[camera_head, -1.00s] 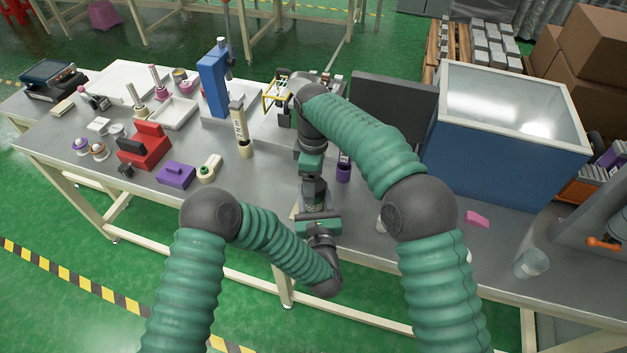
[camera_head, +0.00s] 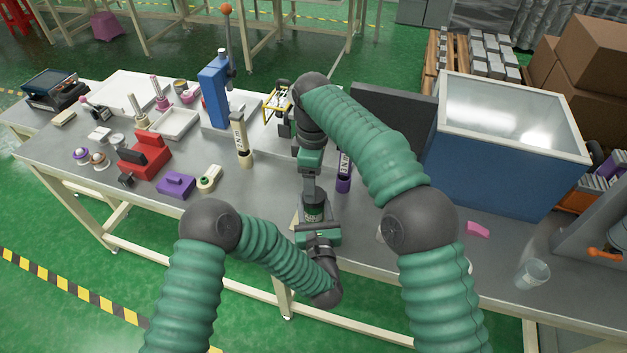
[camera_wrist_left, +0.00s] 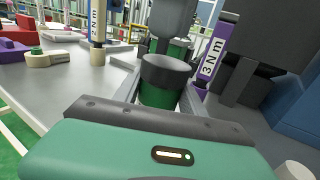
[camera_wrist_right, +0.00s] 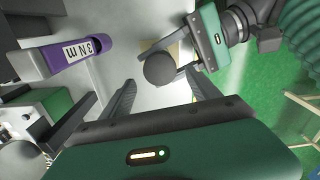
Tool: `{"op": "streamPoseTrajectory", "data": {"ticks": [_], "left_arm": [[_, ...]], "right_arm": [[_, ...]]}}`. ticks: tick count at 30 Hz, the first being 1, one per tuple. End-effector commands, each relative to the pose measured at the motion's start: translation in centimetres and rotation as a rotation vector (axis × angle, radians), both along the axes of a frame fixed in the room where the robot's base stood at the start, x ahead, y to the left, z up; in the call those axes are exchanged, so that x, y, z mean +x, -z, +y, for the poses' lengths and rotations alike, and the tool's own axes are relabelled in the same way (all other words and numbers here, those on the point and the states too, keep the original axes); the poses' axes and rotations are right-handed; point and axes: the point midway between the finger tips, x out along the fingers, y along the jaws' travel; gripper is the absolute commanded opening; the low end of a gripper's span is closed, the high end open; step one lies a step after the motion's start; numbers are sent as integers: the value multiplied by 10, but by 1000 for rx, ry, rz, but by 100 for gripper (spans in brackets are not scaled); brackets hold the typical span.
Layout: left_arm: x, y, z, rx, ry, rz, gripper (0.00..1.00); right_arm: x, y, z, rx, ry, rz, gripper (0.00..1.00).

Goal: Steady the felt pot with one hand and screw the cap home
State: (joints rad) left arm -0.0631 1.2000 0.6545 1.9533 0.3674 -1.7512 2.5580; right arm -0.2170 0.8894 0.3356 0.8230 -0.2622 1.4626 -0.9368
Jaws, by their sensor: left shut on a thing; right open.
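The felt pot (camera_head: 314,213) is a small green cylinder near the table's front edge. It also shows in the left wrist view (camera_wrist_left: 158,97). A dark grey round cap (camera_wrist_left: 166,71) sits on top of it; I cannot tell how tightly. The cap shows from above as a disc in the right wrist view (camera_wrist_right: 160,69). My left gripper (camera_head: 315,219) is shut on the pot's body from the front. My right gripper (camera_head: 311,193) points down above the cap. Its fingers are open and empty, with the cap beyond their tips.
A purple driver marked 3 N m (camera_head: 343,172) stands close to the right of the pot. A cream driver marked 2 N m (camera_head: 241,140) stands to the left. A large blue bin (camera_head: 500,160) is at the right. A pink piece (camera_head: 478,229) lies in front of it.

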Motion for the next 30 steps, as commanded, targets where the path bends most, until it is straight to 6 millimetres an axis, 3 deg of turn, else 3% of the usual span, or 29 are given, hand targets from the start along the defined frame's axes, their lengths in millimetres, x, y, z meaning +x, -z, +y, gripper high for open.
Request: {"op": "streamPoseTrajectory", "data": {"ticks": [7,17,23,30], "left_arm": [[0,0,1,1,-1,1,0],[0,0,0,1,-1,1,0],[0,0,0,1,-1,1,0],[0,0,0,1,0,1,0]], "right_arm": [[1,-28,0,6,-222,0,71],[1,-31,-2,3,-251,-1,71],[1,-16,-2,2,-251,1,71],[0,26,-2,3,-251,1,71]]}}
